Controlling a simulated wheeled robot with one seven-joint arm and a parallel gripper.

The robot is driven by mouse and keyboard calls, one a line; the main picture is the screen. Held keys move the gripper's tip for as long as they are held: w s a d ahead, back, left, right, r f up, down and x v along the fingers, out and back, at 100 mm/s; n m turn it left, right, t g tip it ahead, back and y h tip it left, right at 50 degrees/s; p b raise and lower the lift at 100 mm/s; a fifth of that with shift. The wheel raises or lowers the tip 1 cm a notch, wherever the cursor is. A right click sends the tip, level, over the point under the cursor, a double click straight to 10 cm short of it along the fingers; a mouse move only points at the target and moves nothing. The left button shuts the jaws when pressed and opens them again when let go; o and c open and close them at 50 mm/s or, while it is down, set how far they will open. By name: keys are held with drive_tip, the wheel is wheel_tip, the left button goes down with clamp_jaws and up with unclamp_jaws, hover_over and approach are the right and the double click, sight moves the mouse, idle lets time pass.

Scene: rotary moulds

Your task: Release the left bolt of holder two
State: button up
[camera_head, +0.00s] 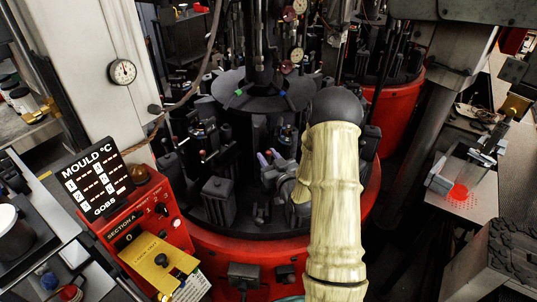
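The rotary mould machine (225,253) has a red round base and carries several dark holders and moulds around a central column. My arm, in a cream sleeve, reaches up from the bottom and hides part of the machine's right side. What looks like my gripper (268,157), grey with pale purple tips, shows just left of the sleeve, close among the dark holders. It is too small to tell its opening or whether it touches anything. I cannot tell which holder is number two, and its left bolt cannot be made out.
A red control box (140,222) with a mould temperature display (95,185) stands at the left front. A white post (112,40) with a dial rises behind it. A second red machine (395,110) stands at the back right. A perforated metal table (470,200) is at right.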

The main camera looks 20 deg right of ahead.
drive_tip(key=shift+w, duration=0.2)
drive_tip(key=shift+c, duration=0.2)
clamp_jaws()
drive_tip(key=shift+w+r, duration=0.1)
